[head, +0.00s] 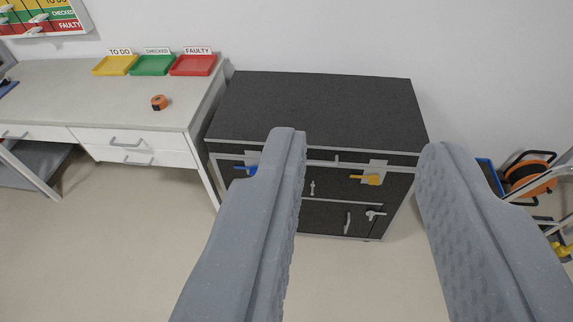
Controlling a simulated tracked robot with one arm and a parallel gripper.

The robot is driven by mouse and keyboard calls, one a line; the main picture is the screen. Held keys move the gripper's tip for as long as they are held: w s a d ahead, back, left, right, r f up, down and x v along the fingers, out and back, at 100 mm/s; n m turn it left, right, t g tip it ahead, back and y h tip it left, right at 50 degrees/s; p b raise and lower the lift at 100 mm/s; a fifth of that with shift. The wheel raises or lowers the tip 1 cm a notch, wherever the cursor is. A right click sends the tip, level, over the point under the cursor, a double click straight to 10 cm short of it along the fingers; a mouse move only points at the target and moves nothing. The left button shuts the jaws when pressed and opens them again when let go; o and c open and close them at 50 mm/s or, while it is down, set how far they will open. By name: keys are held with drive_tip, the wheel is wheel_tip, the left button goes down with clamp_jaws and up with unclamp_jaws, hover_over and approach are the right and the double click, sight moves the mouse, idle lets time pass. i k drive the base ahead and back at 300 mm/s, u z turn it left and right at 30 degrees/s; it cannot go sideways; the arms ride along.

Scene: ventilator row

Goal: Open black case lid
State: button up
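The black case (318,105) stands on the floor against the wall, in the middle of the head view. Its dark speckled lid lies flat and closed, with a light metal trim along its front edge. The front carries a blue latch (243,169) at left, partly hidden by my left finger, and a yellow latch (366,179) at right. Small metal handles (347,222) sit lower on the front. My gripper (360,145) is open and empty, its two grey fingers wide apart in front of the case and apparently not touching it.
A workbench (60,85) with drawers stands at left, bearing yellow (115,65), green (152,65) and red (194,65) trays and an orange tape roll (159,102). An orange cable reel (530,177) and metal tubing stand at right. The floor before the case is clear.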

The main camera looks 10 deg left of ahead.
sight(364, 121)
drive_tip(key=u, duration=0.1)
drive_tip(key=i, duration=1)
drive_tip(key=z, duration=0.05)
